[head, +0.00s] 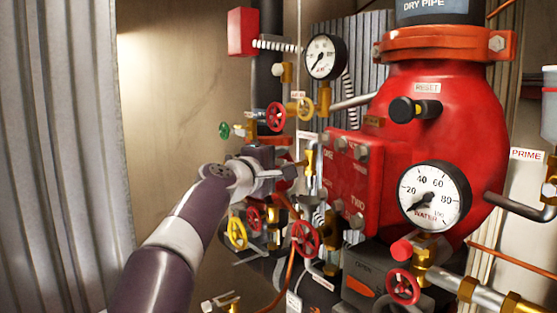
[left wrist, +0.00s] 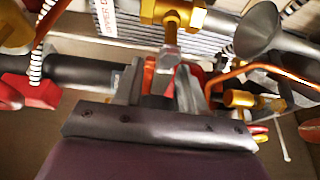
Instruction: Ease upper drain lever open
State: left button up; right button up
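My left gripper (head: 287,173) reaches in from the left, beside the brass drain valve (head: 310,158) to the left of the red valve body. In the left wrist view the two grey fingers of my left gripper (left wrist: 160,75) stand apart. A short grey lever (left wrist: 170,55) hangs from the brass valve (left wrist: 183,13) and points down to the gap between the fingers. I cannot tell whether either finger touches it. In the head view the lever is largely hidden by the gripper. My right gripper is not in view.
The big red valve body (head: 450,130) stands right of the gripper. Red handwheels (head: 305,238) and a yellow handwheel (head: 237,233) crowd below. A copper pipe (left wrist: 255,68) and a grey funnel (left wrist: 258,28) lie right of the fingers. The wall (head: 165,130) at left is clear.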

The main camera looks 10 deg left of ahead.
pick_arm(q)
grip_shut()
jog(key=n+p, duration=0.1)
jog(key=p, duration=0.1)
jog(key=n+g+p, duration=0.1)
jog(key=n+p, duration=0.1)
jog(key=shift+d+f+g, duration=0.1)
jog(key=shift+f+g, duration=0.2)
jog(key=shift+f, duration=0.05)
jog(key=shift+s+f+n+p, duration=0.1)
jog(key=shift+f+n+p, duration=0.15)
jog(key=shift+n+p, duration=0.05)
jog(key=shift+f, duration=0.2)
jog(key=shift+o, duration=0.9)
grip_release()
